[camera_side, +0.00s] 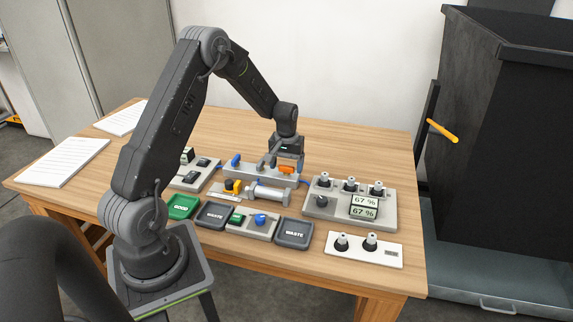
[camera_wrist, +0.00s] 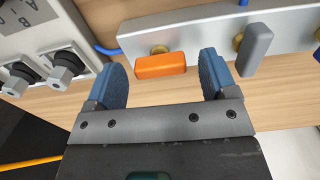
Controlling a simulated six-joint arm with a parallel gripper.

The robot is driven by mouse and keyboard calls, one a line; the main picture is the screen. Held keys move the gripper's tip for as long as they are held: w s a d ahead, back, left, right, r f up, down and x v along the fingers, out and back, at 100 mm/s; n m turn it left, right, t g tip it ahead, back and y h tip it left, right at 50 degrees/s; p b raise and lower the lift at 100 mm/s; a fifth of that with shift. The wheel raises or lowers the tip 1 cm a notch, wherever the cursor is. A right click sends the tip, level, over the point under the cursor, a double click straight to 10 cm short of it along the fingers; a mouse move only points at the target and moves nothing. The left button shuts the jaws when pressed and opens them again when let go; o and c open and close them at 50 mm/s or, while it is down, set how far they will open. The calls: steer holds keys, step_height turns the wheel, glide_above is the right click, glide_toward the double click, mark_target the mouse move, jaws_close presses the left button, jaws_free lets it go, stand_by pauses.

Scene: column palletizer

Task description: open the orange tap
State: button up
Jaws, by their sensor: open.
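The orange tap (camera_side: 287,170) is on a grey manifold block (camera_side: 245,176) near the middle of the bench. In the wrist view its orange handle (camera_wrist: 161,65) lies nearly lengthwise along the block, over a brass fitting. My gripper (camera_side: 286,161) is just above it, pointing down. In the wrist view the open blue fingers of my gripper (camera_wrist: 164,82) stand one to each side of the handle's ends, with a gap on both sides. Nothing is held. Whether the fingertips are level with the handle is hard to tell.
A grey tap handle (camera_wrist: 255,48) stands close beside my right finger in the wrist view, turned across the block. A blue tap (camera_side: 236,160) is farther left.

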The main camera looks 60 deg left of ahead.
mark_target(287, 166)
step_height(287, 166, up, 14)
stand_by(0.6)
steer(key=s+d+r+m+t, duration=0.1)
steer(key=s+d+r+m, duration=0.15)
steer(key=d+r, duration=0.6)
steer(key=s+d+r+m+t, duration=0.2)
steer(key=s+d+m+t, duration=0.2)
steer(key=s+d, duration=1.3)
steer(key=shift+s+d+r+m+t, duration=0.15)
steer(key=shift+s+d+m+t, duration=0.15)
steer(key=shift+s+m, duration=0.75)
